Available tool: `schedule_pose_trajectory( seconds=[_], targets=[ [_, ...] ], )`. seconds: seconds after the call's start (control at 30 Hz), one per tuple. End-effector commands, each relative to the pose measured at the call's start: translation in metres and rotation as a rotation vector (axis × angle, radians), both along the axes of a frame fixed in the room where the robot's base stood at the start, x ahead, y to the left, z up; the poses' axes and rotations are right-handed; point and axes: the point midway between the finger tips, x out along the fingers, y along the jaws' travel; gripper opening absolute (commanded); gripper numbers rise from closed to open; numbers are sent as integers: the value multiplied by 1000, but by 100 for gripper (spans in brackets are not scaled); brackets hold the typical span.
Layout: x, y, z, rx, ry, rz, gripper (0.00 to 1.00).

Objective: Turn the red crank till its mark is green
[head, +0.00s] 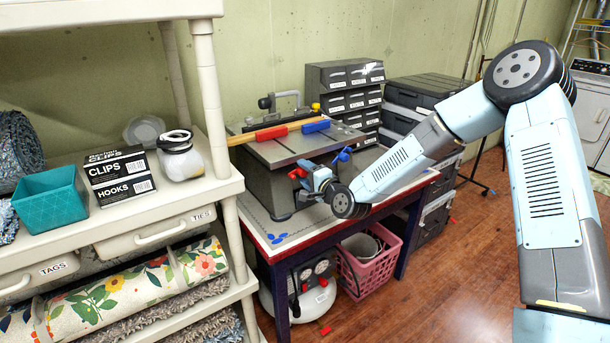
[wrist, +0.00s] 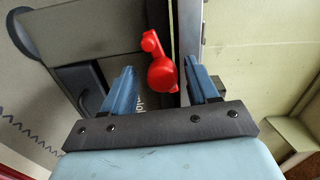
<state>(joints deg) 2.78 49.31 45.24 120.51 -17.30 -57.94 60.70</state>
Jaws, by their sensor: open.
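The red crank (head: 298,173) is on the front side of the grey bench machine (head: 268,188), low under its table top. In the wrist view the red crank (wrist: 163,74) shows as a round hub with a short arm and knob. My gripper (head: 312,177) is at the crank. In the wrist view my gripper (wrist: 161,68) is open, with one blue finger on each side of the crank and gaps visible. I cannot tell touching from the head view. No mark on the crank and no green is visible.
A blue crank (head: 343,155) sits close to the right of my gripper. A bar with red and blue ends (head: 290,129) lies on the machine. Drawer cabinets (head: 345,85) stand behind, a cream shelf (head: 228,187) to the left. Floor at the right is clear.

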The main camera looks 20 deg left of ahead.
Motion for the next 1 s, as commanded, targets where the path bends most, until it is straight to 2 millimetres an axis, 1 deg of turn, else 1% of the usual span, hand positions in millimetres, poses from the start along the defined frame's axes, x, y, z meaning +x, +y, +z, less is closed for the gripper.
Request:
schedule_pose_trajectory(
  seconds=[0.13,0.27,0.7,0.9,1.0],
  targets=[
    [-2,-2,1,0,-1,1,59],
    [-11,-13,1,-1,-1,0,59],
    [-64,-78,4,-2,1,-1,59],
    [-81,-98,5,-1,1,-1,59],
    [-85,-103,5,0,0,0,59]
  ],
)
